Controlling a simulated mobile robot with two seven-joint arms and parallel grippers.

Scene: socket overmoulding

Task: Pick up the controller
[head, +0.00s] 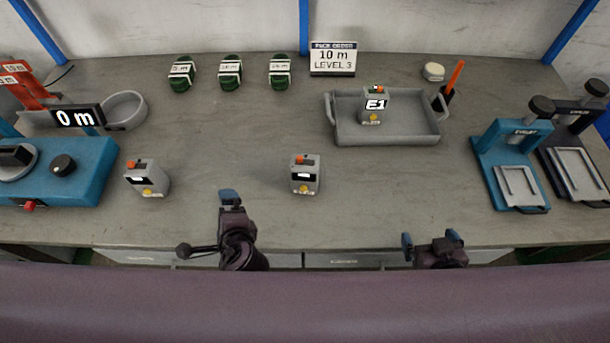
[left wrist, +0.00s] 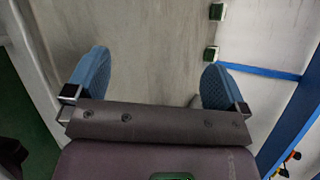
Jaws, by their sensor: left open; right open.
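Three grey controller-like boxes with orange tops show in the head view. One controller (head: 147,179) stands at the left, beside the blue machine. Another controller (head: 305,175) stands near the middle of the table. A third controller (head: 374,105), with an E1 display, stands in the grey tray (head: 388,136). My left gripper (head: 230,197) is over the front of the table, between the left and middle controllers and apart from both. The left wrist view shows its blue fingers (left wrist: 150,75) spread and empty. My right gripper (head: 432,240) is open and empty at the front edge.
A blue machine (head: 88,180) with a 0 m display (head: 77,117) is at the left. Several green-banded coils (head: 230,72) and an order sign (head: 333,60) are at the back. Blue (head: 515,165) and black (head: 575,155) presses stand at the right.

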